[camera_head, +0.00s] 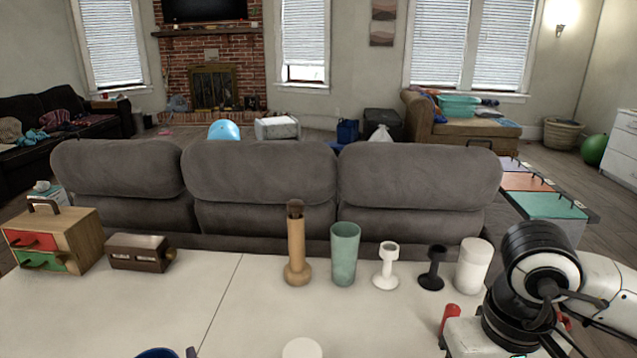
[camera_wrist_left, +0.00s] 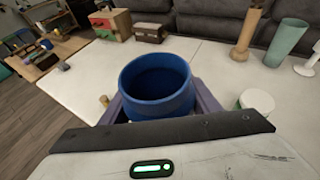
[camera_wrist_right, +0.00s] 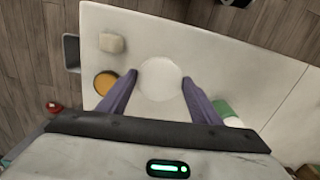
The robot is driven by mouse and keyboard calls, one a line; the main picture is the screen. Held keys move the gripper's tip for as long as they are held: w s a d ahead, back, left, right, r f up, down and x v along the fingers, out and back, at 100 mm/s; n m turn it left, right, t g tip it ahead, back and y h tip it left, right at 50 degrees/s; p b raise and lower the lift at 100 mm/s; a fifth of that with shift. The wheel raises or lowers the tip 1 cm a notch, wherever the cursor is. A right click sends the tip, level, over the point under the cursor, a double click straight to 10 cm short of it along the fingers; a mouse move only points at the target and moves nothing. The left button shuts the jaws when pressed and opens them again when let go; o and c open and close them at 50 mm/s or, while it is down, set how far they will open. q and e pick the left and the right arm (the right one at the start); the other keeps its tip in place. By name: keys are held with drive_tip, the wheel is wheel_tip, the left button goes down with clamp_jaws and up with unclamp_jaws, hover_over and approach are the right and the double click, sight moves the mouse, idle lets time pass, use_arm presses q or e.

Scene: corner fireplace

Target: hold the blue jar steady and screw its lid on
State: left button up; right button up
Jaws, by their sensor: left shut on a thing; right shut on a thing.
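The blue jar (camera_wrist_left: 158,104) stands upright and open at the top in the left wrist view. Its rim also shows at the bottom edge of the head view (camera_head: 156,352). My left gripper (camera_wrist_left: 160,112) is shut on the jar, a purple finger on each side. In the right wrist view a white round disc, which looks like the lid (camera_wrist_right: 160,78), lies between the fingertips of my right gripper (camera_wrist_right: 160,84), which is shut on it. The right fingertips are out of the head view.
A white-topped container (camera_wrist_left: 256,102) with some green stands right of the jar. Along the table's far side stand a wooden holder (camera_head: 297,250), a green cup (camera_head: 344,255), a white stand (camera_head: 386,268), a black stand (camera_head: 433,270) and a white cup (camera_head: 474,262).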

idle(0.4)
use_arm(q)
drive_tip(key=w+d+f+m+t+h, duration=0.1)
drive_tip(key=w+d+f+m+h, duration=0.1)
drive_tip(key=d+m+h, duration=0.6)
drive_tip(key=d+h, duration=0.1)
drive_tip(key=d, duration=0.6)
drive_tip(key=shift+t, duration=0.3)
drive_tip(key=shift+d, duration=0.1)
use_arm(e)
drive_tip(key=a+r+n, duration=0.2)
drive_tip(key=a+r, duration=0.6)
drive_tip(key=a, duration=0.5)
drive_tip(key=a+r+n, duration=0.2)
drive_tip(key=a+r, duration=0.6)
drive_tip(key=a, duration=0.5)
drive_tip(key=shift+w+a+r, duration=0.15)
drive_tip(key=shift+w+a, duration=0.05)
drive_tip(key=shift+a, duration=0.05)
drive_tip(key=shift+f, duration=2)
